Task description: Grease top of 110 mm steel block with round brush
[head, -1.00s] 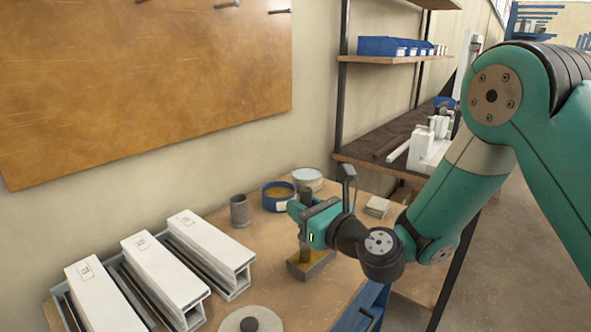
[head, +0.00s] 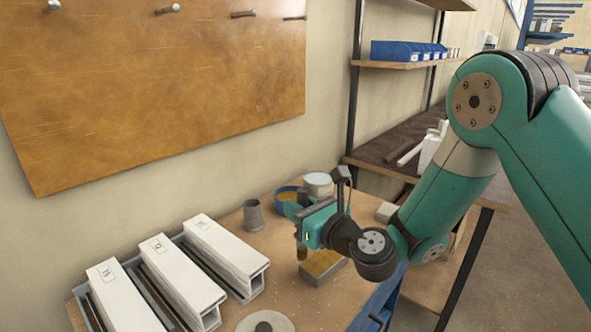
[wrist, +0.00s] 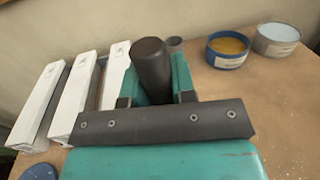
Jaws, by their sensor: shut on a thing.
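My gripper (head: 301,230) is shut on the round brush (head: 302,251), which hangs bristles down. In the wrist view the brush's dark round handle (wrist: 153,68) stands between my fingers. The steel block (head: 322,267) lies on the bench just right of and below the brush. Its top looks yellow over much of its surface and its sides are grey. The brush tip appears off the block's left side; I cannot tell whether it touches anything. The blue tin of yellow grease (wrist: 228,50) stands behind; my gripper partly covers it in the head view (head: 286,194).
White labelled profiles (head: 225,250) lie in a tray at the left. A grey cup (head: 252,216) and a pale tin (head: 318,184) stand at the back. A grey disc with a dark knob (head: 264,326) lies at the front. The bench's right edge is close to the block.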

